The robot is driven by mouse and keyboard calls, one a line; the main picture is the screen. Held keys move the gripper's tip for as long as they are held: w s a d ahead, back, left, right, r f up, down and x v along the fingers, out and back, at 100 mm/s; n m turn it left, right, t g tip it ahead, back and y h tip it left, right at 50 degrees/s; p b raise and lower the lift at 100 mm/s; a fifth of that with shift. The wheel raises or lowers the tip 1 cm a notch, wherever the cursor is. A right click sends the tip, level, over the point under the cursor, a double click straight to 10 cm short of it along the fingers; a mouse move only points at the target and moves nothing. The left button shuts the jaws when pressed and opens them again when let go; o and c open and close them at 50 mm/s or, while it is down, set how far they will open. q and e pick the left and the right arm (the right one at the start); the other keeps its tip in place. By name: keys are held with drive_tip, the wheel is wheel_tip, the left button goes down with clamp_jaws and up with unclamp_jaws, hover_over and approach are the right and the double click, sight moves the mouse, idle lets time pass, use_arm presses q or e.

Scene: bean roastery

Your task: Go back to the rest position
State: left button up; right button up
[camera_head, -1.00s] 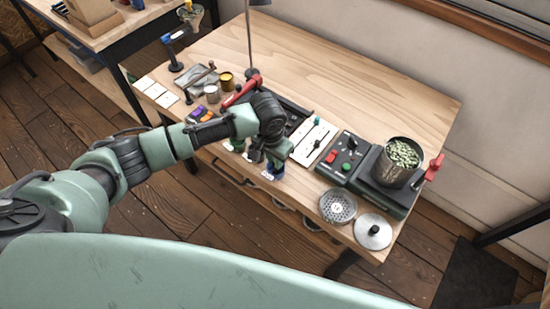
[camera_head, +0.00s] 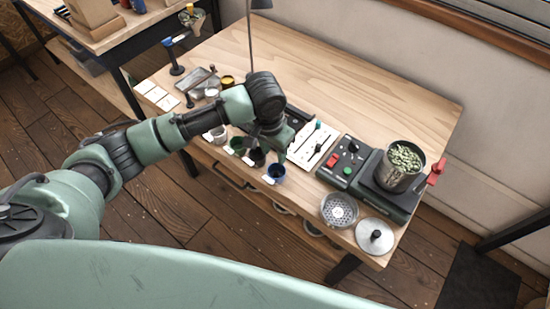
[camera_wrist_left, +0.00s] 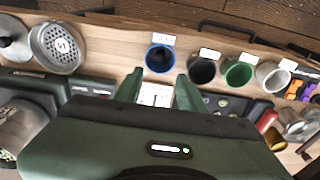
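My left gripper (camera_head: 270,143) is above the workbench (camera_head: 330,80), over the row of small cups near the front edge. In the left wrist view its two fingers (camera_wrist_left: 158,88) are apart, with no object held between them. A white card shows below, in the gap. A blue cup (camera_head: 276,172) stands just in front of the gripper, and a black cup (camera_head: 257,158) and a green cup (camera_head: 238,146) stand to its left. The blue cup (camera_wrist_left: 160,58) also shows in the left wrist view, beyond the fingertips. My right gripper is not in view.
At the right stand a control box (camera_head: 341,163) with red and green buttons and a metal pot (camera_head: 401,172) of green beans. A perforated disc (camera_head: 338,210) and a lid (camera_head: 375,236) lie near the front edge. A lamp post (camera_head: 249,40) rises behind. The back right bench is clear.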

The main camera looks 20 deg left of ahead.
use_arm(q)
drive_tip(key=shift+r, duration=0.35)
drive_tip(key=s+d+f+m+t+h, duration=0.1)
drive_tip(key=s+d+f, duration=0.1)
drive_tip(key=s+d, duration=0.3)
drive_tip(key=s+d+f+h, duration=0.1)
drive_tip(key=s+d+h, duration=0.1)
drive_tip(key=s, duration=0.5)
drive_tip(key=s+a+n+t+y, duration=0.1)
drive_tip(key=s+a+n+y, duration=0.2)
drive_tip(key=s+a, duration=0.85)
wheel_tip(320, 180, down, 29)
drive_tip(key=s+g, duration=0.1)
drive_tip(key=s, duration=0.2)
drive_tip(key=s+a+f+g, duration=0.1)
drive_tip(key=s+a+f, duration=0.2)
drive_tip(key=s+f, duration=1.1)
drive_tip(key=shift+s+a, duration=0.35)
drive_tip(key=shift+s, duration=0.35)
